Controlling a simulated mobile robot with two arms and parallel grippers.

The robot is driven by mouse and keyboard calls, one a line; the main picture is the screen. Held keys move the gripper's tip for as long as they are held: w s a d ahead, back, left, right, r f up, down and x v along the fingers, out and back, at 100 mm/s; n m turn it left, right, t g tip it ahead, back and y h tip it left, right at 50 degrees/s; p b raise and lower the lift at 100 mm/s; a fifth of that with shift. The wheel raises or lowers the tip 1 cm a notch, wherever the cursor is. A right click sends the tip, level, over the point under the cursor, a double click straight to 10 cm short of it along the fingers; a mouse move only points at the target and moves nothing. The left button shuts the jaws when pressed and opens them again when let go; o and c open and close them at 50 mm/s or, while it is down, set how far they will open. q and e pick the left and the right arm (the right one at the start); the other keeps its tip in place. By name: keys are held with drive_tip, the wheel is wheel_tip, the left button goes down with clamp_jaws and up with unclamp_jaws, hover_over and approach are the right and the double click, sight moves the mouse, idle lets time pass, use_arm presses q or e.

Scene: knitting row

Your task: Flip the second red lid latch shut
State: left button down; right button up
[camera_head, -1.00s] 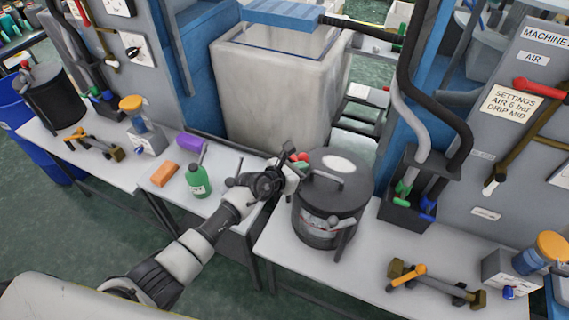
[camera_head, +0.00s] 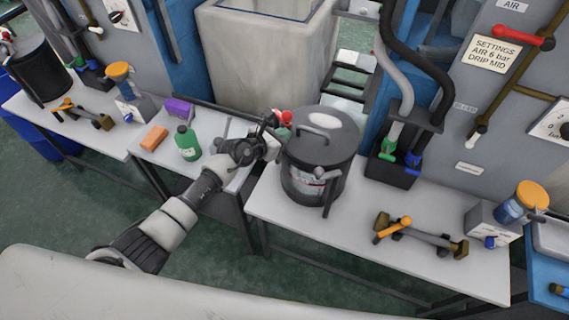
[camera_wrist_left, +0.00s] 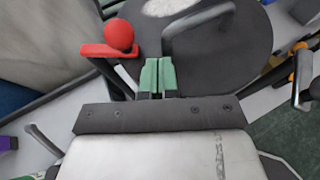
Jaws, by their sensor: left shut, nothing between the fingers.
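A dark round pot (camera_head: 308,185) with a flat grey lid (camera_head: 322,137) and an arched lid handle (camera_head: 313,131) stands on the bench. A red latch (camera_head: 284,116) is at the lid's left rim. In the left wrist view the red latch (camera_wrist_left: 105,50) has a round red knob and sits just left of my fingers; I cannot tell whether it is shut. My left gripper (camera_wrist_left: 157,78) is shut and empty, its green fingertips at the lid's edge beside the latch. It also shows in the head view (camera_head: 279,140). My right gripper is out of view.
A green bottle (camera_head: 187,142), an orange block (camera_head: 154,138) and a purple block (camera_head: 178,108) stand on the left bench. Right of the pot are a black hose holder (camera_head: 391,171) and a brass-ended tool with an orange handle (camera_head: 393,230). A second dark pot (camera_head: 38,72) is far left.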

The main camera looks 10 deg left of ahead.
use_arm(q)
drive_tip(key=s+r+p, duration=0.1)
drive_tip(key=s+r, duration=0.2)
drive_tip(key=s, duration=0.6)
drive_tip(key=shift+d+r, duration=0.3)
drive_tip(key=shift+d, duration=0.05)
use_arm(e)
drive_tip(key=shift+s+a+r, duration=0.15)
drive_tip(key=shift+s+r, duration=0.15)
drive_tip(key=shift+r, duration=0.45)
use_arm(q)
drive_tip(key=shift+s+d, duration=0.1)
drive_tip(key=shift+s, duration=0.05)
